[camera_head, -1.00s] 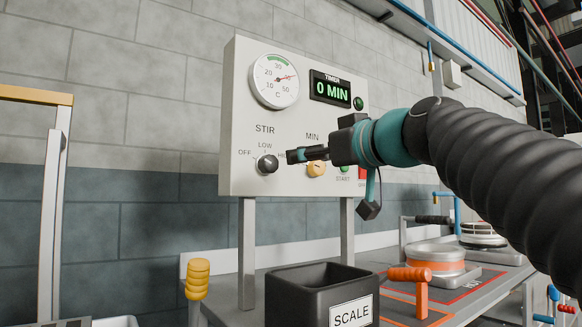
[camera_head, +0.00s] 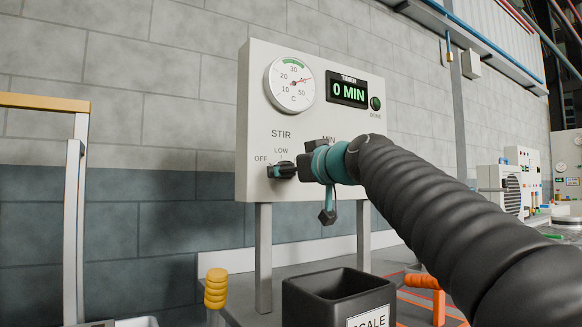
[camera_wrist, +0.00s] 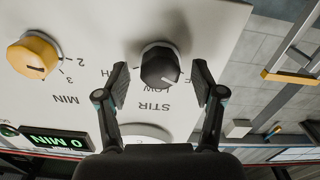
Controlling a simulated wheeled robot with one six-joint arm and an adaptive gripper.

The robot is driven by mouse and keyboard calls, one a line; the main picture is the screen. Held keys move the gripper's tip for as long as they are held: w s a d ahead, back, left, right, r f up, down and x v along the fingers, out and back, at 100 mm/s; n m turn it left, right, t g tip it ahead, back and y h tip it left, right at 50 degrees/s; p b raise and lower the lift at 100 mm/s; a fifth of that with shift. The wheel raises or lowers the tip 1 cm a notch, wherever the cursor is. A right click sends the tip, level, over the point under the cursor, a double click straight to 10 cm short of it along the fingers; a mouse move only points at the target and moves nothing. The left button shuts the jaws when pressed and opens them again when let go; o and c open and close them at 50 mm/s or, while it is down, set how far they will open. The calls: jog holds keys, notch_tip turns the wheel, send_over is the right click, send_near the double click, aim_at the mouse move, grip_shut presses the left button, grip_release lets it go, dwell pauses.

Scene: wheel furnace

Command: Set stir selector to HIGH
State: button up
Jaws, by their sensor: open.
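The black stir knob (camera_wrist: 160,64) is on the pale control panel (camera_head: 255,110), below the STIR label. In the wrist view, where the lettering is upside down, LOW shows below the knob, part of OFF to its right and the end of HIGH to its left. A faint pale mark on the knob points down and right there; its exact setting is hard to tell. My gripper (camera_wrist: 161,76) is open, one finger on each side of the knob, with small gaps showing. In the head view my gripper (camera_head: 290,171) covers part of the knob.
A yellow minute knob (camera_wrist: 34,56) is beside the stir knob. The gauge (camera_head: 290,84) and timer display (camera_head: 347,91) reading 0 MIN are above. A black scale bin (camera_head: 340,284) and a yellow handle (camera_head: 215,288) stand below the panel.

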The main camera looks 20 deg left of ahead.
jog(key=c, duration=1.1)
jog(key=shift+m, duration=0.3)
jog(key=shift+f+m+p, duration=0.15)
jog(key=shift+m+p, duration=2.25)
jog(key=shift+m, duration=10.4)
